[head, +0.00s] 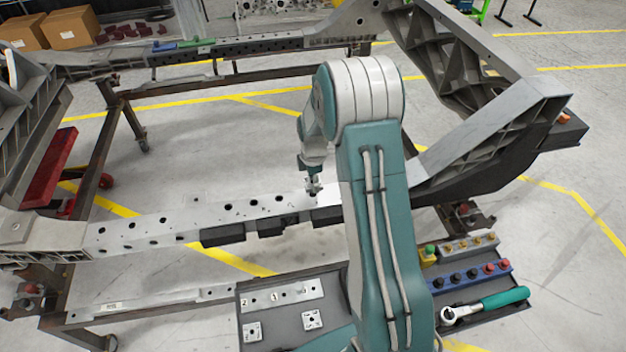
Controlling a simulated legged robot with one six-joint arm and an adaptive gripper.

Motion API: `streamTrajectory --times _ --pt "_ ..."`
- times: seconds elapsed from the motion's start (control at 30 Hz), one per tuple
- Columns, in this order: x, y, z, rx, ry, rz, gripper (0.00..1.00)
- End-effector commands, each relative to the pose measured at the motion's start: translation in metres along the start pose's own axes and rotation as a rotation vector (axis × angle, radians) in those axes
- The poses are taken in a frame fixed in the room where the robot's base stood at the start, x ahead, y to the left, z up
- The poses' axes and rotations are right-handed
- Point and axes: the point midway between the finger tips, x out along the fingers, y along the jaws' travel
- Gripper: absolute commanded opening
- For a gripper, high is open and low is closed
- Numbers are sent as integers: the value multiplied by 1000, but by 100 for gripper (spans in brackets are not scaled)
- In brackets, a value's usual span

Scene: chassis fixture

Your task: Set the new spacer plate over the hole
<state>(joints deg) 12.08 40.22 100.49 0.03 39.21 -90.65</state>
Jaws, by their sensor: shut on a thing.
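My gripper (313,186) points down just above the near beam (150,230) of the grey chassis frame, to the right of a row of dark holes (253,203). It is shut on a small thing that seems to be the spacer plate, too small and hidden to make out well. I cannot tell whether it touches the beam. The hole under the gripper is hidden. Two other square light plates, one (252,332) at the left and one (313,320) at the right, lie in the dark tray at the front.
The tray also holds a numbered strip (282,296), a blue rack (470,279) of knobs and a ratchet with a green handle (505,298). Black blocks (222,236) hang along the beam's near side. The tall chassis side (490,130) rises at right. My arm hides part of the beam.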

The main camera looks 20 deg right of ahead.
Motion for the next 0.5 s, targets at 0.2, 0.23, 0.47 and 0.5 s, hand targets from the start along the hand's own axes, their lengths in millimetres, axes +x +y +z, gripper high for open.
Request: streamTrajectory --times 0.2,0.23,0.47,0.5 --pt "2 0 0 0 0 0 10" --pt "2 0 0 0 0 0 10" --pt "11 0 0 0 0 -1 10" --pt "12 0 0 0 0 0 10"
